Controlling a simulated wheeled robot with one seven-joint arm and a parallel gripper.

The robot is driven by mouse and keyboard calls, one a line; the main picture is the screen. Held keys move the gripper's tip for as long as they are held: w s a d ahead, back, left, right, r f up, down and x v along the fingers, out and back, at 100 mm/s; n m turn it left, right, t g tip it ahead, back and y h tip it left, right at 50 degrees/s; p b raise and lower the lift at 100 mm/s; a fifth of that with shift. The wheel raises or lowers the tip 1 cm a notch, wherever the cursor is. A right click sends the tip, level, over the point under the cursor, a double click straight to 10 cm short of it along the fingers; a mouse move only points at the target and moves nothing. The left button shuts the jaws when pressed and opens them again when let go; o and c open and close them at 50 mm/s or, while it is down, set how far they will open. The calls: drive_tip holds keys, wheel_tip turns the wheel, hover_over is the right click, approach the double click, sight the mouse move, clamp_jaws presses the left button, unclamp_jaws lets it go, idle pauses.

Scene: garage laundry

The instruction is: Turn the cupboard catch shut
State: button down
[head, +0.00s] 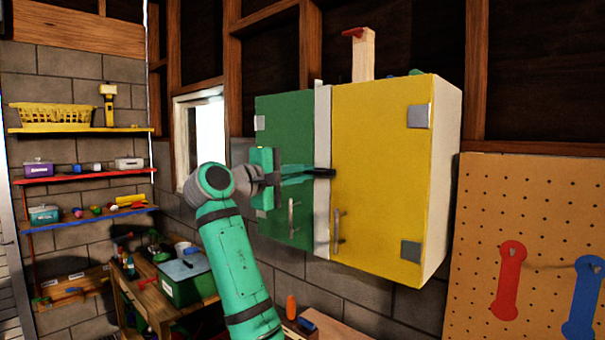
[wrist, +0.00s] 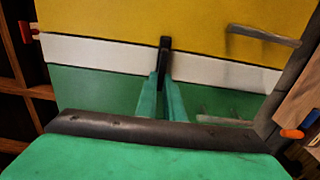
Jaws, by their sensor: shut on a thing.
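The cupboard has a green door (head: 283,125) at left and a yellow door (head: 375,150) at right, with a white upright strip (head: 322,110) between them. Both doors look closed. The dark catch (head: 324,172) lies roughly level across the strip, its tip reaching the yellow door's edge. In the wrist view the catch (wrist: 165,45) crosses the white strip towards the yellow door. My gripper (head: 303,173) reaches in from the left, in front of the green door. Its teal fingers (wrist: 163,82) are shut on the catch, hiding its near part and pivot.
Metal handles stand low on the green door (head: 291,218) and the yellow door (head: 337,230). A wooden block with a red top (head: 362,55) stands on the cupboard. A pegboard (head: 540,190) hangs at right. Shelves and a workbench with a green box (head: 184,280) are at left.

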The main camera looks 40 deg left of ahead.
drive_tip(key=shift+f, duration=0.1)
idle(0.3)
drive_tip(key=c, duration=1.9)
unclamp_jaws()
drive_tip(key=shift+o, duration=0.2)
drive_tip(key=s, duration=1)
drive_tip(key=shift+s+a, duration=0.3)
drive_tip(key=shift+a, duration=0.1)
drive_tip(key=shift+s+a, duration=0.1)
drive_tip(key=shift+s, duration=0.05)
